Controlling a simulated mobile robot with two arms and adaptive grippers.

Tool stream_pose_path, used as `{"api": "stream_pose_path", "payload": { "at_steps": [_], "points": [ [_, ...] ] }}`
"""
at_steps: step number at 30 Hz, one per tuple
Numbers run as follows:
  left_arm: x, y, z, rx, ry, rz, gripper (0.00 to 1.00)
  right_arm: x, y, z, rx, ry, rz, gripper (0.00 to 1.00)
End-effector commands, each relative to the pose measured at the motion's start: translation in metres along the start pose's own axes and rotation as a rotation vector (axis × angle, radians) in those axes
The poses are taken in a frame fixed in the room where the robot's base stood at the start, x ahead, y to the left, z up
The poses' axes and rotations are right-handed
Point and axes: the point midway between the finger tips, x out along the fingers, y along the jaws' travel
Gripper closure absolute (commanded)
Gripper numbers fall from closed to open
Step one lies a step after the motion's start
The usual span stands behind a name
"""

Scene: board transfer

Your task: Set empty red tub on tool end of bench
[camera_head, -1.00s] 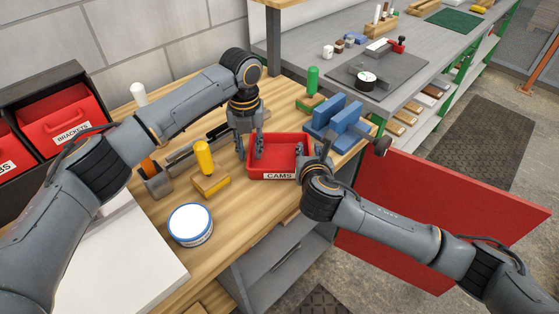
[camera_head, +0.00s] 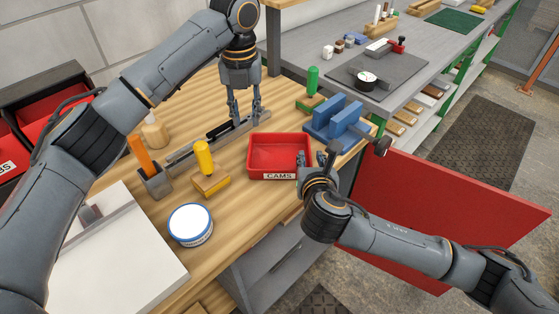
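The red tub (camera_head: 262,172), labelled CAMS, sits upright on the wooden bench (camera_head: 240,220) near its front edge, left of the blue vise. Its inside looks empty. My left gripper (camera_head: 246,116) points down behind and left of the tub, over the grey metal tools. Its fingers are apart, with nothing between them. My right gripper (camera_head: 318,157) is at the tub's right wall, one finger showing inside the tub and the other outside. Its fingers look spread; any contact with the wall is hidden.
A blue vise (camera_head: 333,122) and a green-handled tool (camera_head: 312,80) stand right of the tub. A yellow-handled tool (camera_head: 205,160), a white-lidded tin (camera_head: 190,224) and an orange-handled tool (camera_head: 142,152) stand to its left. A red panel (camera_head: 440,210) stands beside the bench's right end.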

Motion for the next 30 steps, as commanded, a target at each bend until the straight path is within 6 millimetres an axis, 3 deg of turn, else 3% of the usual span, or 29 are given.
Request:
{"api": "stream_pose_path", "payload": {
  "at_steps": [3,10,30],
  "points": [
    [0.0,0.0,0.0,0.0,0.0,0.0,0.72,-0.026,0.001,-0.001,0.0,0.001,0.003,0.72],
    [0.0,0.0,0.0,0.0,0.0,0.0,0.72,-0.059,0.0,-0.001,0.0,0.001,0.001,0.72],
    [0.0,0.0,0.0,0.0,0.0,0.0,0.72,-0.067,0.0,0.0,0.0,0.001,-0.001,0.72]
  ]
}}
